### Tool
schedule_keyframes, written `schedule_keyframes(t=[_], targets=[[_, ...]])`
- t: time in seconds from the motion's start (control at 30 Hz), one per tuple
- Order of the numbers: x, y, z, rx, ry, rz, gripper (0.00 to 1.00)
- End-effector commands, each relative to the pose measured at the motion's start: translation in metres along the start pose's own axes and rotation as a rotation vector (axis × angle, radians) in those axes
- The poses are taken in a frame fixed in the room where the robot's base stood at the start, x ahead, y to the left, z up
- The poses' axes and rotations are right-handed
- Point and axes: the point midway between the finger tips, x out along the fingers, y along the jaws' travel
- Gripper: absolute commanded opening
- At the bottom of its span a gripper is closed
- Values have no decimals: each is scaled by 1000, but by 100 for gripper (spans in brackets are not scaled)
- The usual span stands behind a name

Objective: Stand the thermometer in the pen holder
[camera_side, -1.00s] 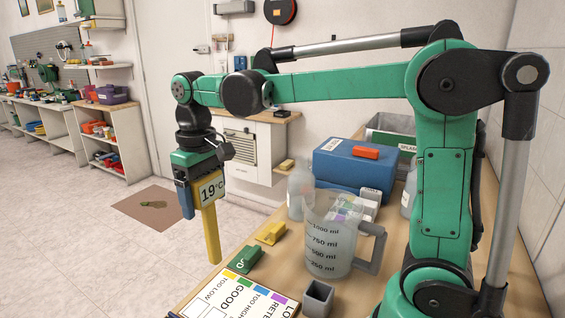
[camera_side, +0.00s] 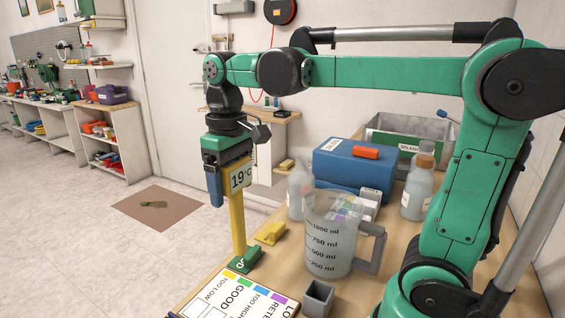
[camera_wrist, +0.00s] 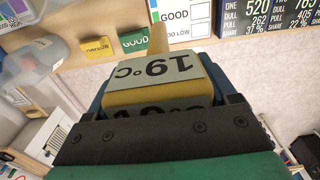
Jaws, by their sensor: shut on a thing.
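The yellow thermometer (camera_side: 238,218) has a white 19°C display and hangs upright with its long stem down. My gripper (camera_side: 226,178) is shut on its head, near the bench's left edge. In the wrist view the thermometer (camera_wrist: 150,75) sits between the jaws of my gripper (camera_wrist: 155,105). The stem's lower end overlaps the green block in the side view; I cannot tell if they touch. A small grey square open-topped cup (camera_side: 318,299), which looks like the pen holder, stands at the bench's front, right of and apart from the thermometer. It does not show in the wrist view.
A green block (camera_side: 243,260) and a yellow block (camera_side: 271,233) lie near the bench's left edge. A measuring jug (camera_side: 330,255) stands behind the cup. A label card (camera_side: 225,298) lies left of it. Bottles, a blue box (camera_side: 345,162) and a grey bin stand farther back.

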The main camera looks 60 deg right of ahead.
Motion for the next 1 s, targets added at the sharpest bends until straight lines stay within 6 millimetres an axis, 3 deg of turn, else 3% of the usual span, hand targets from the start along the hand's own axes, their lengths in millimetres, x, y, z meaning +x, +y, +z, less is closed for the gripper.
schedule_keyframes(t=[0.3, 0.5, 0.77, 1.0], targets=[[-20, 23, 93, 4, 0, 0, 26], [-18, 25, 129, 2, 0, 0, 26], [-10, 25, 141, -1, 0, 0, 26], [11, 25, 141, -1, 0, 0, 26]])
